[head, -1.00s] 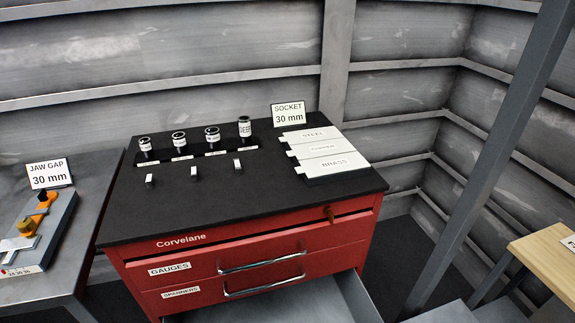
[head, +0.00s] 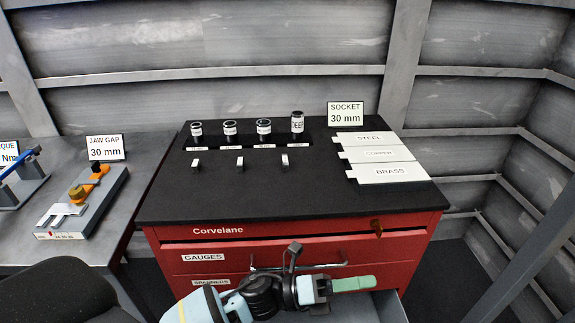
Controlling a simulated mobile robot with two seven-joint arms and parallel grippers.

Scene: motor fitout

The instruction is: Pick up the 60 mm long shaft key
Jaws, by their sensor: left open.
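Three small pale upright pieces stand in a row on the black top of the red cabinet: a left one (head: 196,163), a middle one (head: 240,162) and a right one (head: 285,160). They are too small for me to tell whether any is a shaft key, and no 60 mm marking is readable. My left gripper (head: 350,285) is open, in front of the cabinet's drawers and below its top, well apart from the small pieces. One green finger shows clearly; the space between the fingers is hard to see. My right gripper is out of view.
Several labelled sockets (head: 264,128) stand on a rack behind the pieces. White plates marked STEEL, COPPER and BRASS (head: 388,172) lie at right. A grey drawer (head: 391,308) is pulled out low on the cabinet. A caliper-like fixture (head: 85,200) sits on the left bench. The cabinet top's front is clear.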

